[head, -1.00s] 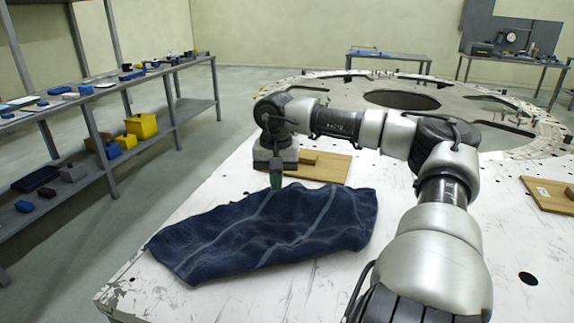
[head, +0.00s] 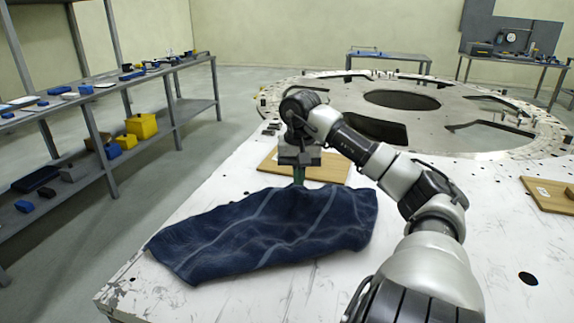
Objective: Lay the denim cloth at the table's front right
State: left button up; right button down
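The denim cloth (head: 265,240) is dark blue with lighter streaks and lies rumpled on the white table (head: 440,285), left of the middle, near the table's left edge. My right gripper (head: 299,178) points down at the cloth's far edge, in front of a wooden board. Its fingertips are small and partly hidden, so I cannot tell whether they are open or shut, or whether they touch the cloth. My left gripper is not in view.
One wooden board (head: 333,170) lies behind the cloth, another (head: 550,194) at the right. A large round metal ring plate (head: 470,137) fills the back. A dark hole (head: 528,279) is at the right. A grey shelf (head: 190,108) with boxes stands left, apart from the table.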

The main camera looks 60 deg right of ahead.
send_over(328, 208)
notch_tip(328, 208, down, 3)
jog(key=shift+f, duration=0.15)
dwell(0.4)
jog(key=shift+f+b, duration=1.35)
jog(key=shift+f, duration=1.45)
